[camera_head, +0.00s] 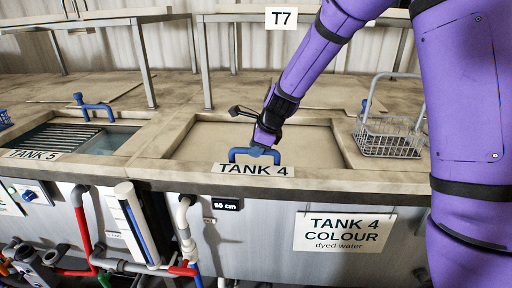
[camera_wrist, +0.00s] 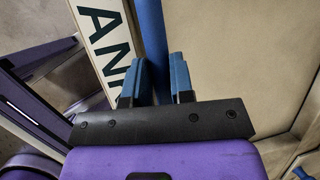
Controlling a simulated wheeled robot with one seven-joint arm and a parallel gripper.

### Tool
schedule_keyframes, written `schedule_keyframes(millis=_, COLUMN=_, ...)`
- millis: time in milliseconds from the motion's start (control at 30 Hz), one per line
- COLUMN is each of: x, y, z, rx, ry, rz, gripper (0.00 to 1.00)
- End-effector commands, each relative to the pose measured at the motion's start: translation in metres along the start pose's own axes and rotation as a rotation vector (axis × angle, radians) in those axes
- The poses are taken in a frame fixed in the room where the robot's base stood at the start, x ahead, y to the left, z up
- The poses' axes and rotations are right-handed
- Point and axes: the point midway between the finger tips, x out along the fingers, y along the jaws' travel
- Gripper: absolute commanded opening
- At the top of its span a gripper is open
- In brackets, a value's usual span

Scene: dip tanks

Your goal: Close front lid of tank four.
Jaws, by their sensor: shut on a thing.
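Tank four is marked by the TANK 4 label (camera_head: 254,170) on its front rim. A flat beige lid (camera_head: 245,140) lies in its recessed opening, and no water shows there. A blue handle (camera_head: 233,153) stands at the lid's front edge, just behind the label. My gripper (camera_head: 262,148) reaches down from above and is shut on this handle. In the wrist view, the fingers of my gripper (camera_wrist: 158,80) are on either side of the blue handle bar (camera_wrist: 151,30), with the beige lid (camera_wrist: 240,50) to the right. The fingers hide part of the handle.
Tank five (camera_head: 85,139) at left is open, showing water and a dark grille, with a blue handle (camera_head: 95,107) behind. A wire basket (camera_head: 392,137) stands on the deck right of tank four. Pipes (camera_head: 90,235) run along the front at lower left.

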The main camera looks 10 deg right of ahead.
Motion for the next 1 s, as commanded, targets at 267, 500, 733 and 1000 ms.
schedule_keyframes(millis=267, x=0.001, y=0.004, z=0.000, rx=-0.001, ry=0.000, rz=0.010, gripper=0.47)
schedule_keyframes(millis=500, x=-0.003, y=0.003, z=0.001, rx=-0.002, ry=0.000, rz=0.007, gripper=0.47)
schedule_keyframes(millis=733, x=-0.032, y=0.003, z=0.001, rx=-0.004, ry=-0.001, rz=0.005, gripper=0.47)
schedule_keyframes(millis=1000, x=-0.081, y=0.003, z=0.001, rx=-0.002, ry=-0.001, rz=0.006, gripper=0.47)
